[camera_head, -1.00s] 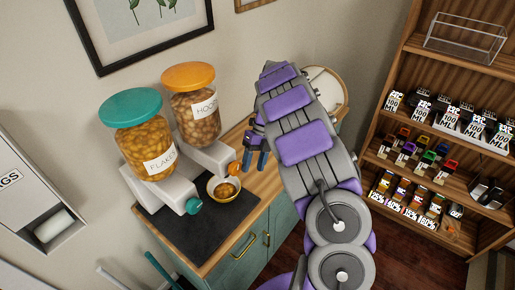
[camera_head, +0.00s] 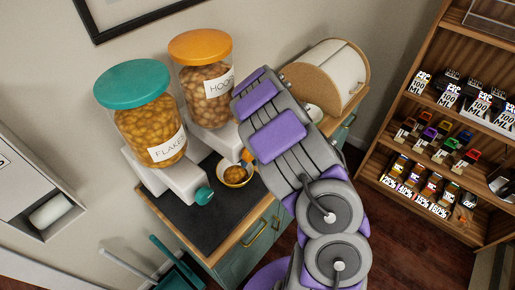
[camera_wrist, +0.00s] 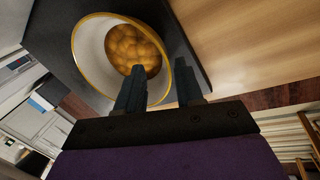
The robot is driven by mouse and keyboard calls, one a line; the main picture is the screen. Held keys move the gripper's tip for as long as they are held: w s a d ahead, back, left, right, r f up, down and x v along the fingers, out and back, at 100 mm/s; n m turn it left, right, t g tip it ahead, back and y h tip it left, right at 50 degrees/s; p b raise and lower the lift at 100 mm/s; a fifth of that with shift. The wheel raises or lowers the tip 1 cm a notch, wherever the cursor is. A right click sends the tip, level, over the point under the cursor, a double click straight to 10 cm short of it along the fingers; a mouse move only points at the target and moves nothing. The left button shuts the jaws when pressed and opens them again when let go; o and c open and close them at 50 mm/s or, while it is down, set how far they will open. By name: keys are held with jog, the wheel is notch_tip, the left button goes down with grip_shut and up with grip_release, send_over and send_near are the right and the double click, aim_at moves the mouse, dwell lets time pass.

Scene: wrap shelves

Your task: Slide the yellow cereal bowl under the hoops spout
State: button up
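The yellow cereal bowl (camera_head: 234,183) holds round orange-brown cereal and stands on the dark mat, in front of the hoops dispenser (camera_head: 205,95) and right of the flakes spout. In the wrist view the bowl (camera_wrist: 92,42) has a white inside and a yellow rim. My gripper (camera_wrist: 160,66) is open, its two dark blue fingers apart. One finger overlaps the bowl's inside and the other appears outside the rim; contact cannot be told. In the head view my arm covers most of the gripper. An orange bit of the hoops spout (camera_head: 246,155) shows beside the bowl.
The flakes dispenser (camera_head: 150,130) with its teal spout (camera_head: 203,195) stands left of the bowl. A rounded wooden box (camera_head: 328,75) stands behind my arm. A stocked shelf (camera_head: 435,140) is at the right. Bare dark mat (camera_head: 205,225) lies in front of the bowl.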

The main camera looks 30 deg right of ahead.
aim_at(250, 165)
jog(key=shift+a+f, duration=0.2)
jog(key=shift+f, duration=0.5)
jog(key=shift+s+a+f, duration=0.3)
jog(key=shift+a+f, duration=0.05)
jog(key=shift+f, duration=0.2)
jog(key=shift+w+f, duration=0.15)
jog(key=shift+f, duration=0.15)
jog(key=shift+d, duration=0.6)
jog(key=shift+c, duration=0.8)
jog(key=shift+a, duration=0.4)
grip_shut()
jog(key=shift+d, duration=0.15)
